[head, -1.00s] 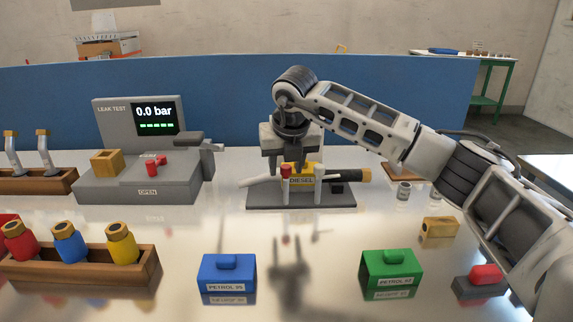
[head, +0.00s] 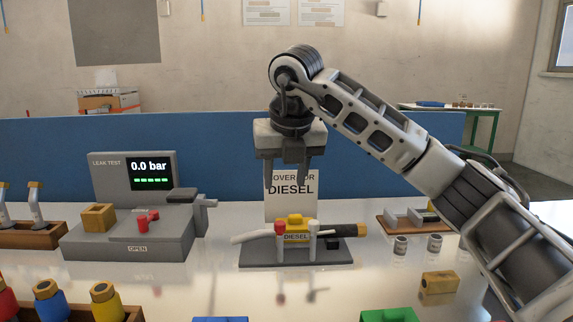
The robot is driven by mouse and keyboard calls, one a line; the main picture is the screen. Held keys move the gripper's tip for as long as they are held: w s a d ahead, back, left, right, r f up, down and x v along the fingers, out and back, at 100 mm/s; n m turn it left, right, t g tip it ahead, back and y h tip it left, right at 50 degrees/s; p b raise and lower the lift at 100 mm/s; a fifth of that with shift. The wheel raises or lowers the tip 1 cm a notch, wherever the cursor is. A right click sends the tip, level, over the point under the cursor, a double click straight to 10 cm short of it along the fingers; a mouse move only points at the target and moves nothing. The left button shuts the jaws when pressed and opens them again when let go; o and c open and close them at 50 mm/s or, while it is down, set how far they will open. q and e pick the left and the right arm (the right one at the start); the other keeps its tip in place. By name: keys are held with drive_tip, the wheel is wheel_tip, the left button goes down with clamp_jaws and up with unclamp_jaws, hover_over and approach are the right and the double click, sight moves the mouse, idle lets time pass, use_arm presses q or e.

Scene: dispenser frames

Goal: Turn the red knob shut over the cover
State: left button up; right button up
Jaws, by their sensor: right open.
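The yellow diesel cover (head: 296,221) sits on the dark fixture plate (head: 296,256), over a light and dark pipe. Another red knob (head: 148,219) is on the leak test unit (head: 130,240), near the word OPEN. My left gripper is not in view.
A white card (head: 292,205) stands behind the fixture. Small metal cylinders (head: 400,245) and a wooden block (head: 439,282) lie to the right. Blue (head: 220,319) and green (head: 390,315) covers are at the front edge.

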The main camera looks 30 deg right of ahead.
drive_tip(key=v, duration=0.2)
drive_tip(key=shift+s+r, duration=0.2)
drive_tip(key=shift+r, duration=0.2)
